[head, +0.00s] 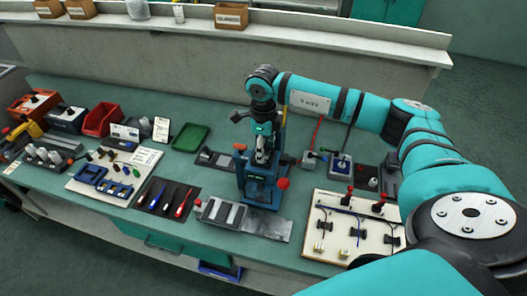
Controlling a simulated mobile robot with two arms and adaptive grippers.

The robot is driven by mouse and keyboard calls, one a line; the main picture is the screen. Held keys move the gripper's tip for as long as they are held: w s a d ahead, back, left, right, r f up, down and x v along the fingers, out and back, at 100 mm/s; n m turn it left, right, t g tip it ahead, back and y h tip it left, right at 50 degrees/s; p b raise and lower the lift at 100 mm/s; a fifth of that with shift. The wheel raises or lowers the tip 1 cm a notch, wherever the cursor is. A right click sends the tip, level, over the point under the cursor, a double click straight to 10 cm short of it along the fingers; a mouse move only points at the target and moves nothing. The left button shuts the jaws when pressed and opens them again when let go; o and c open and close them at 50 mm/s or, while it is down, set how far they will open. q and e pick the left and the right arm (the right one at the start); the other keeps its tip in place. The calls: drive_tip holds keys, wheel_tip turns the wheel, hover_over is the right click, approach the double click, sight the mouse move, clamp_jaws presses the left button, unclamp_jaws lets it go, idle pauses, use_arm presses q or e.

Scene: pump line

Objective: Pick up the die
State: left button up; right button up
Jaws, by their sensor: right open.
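My right arm reaches in from the right, and its gripper (262,152) points down at the blue press-like fixture (262,190) in the middle of the bench. The fingers are open and small in the picture, and they overlap the upper part of the fixture. I cannot tell whether they touch it. I cannot single out the die; it may be hidden by the gripper or fixture, or be among the small metal parts. A grey plate with pale blocks (222,212) lies in front of the fixture. My left gripper is not in view.
A green tray (191,137), a red bin (101,119) and a dark mat with screwdrivers (166,198) lie to the left. A white board with red-knobbed clamps (345,228) is at the right. A raised shelf (200,38) runs behind the bench.

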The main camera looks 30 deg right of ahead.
drive_tip(key=c, duration=0.8)
drive_tip(key=shift+c, duration=1)
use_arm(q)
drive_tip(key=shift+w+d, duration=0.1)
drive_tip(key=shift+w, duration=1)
use_arm(e)
clamp_jaws()
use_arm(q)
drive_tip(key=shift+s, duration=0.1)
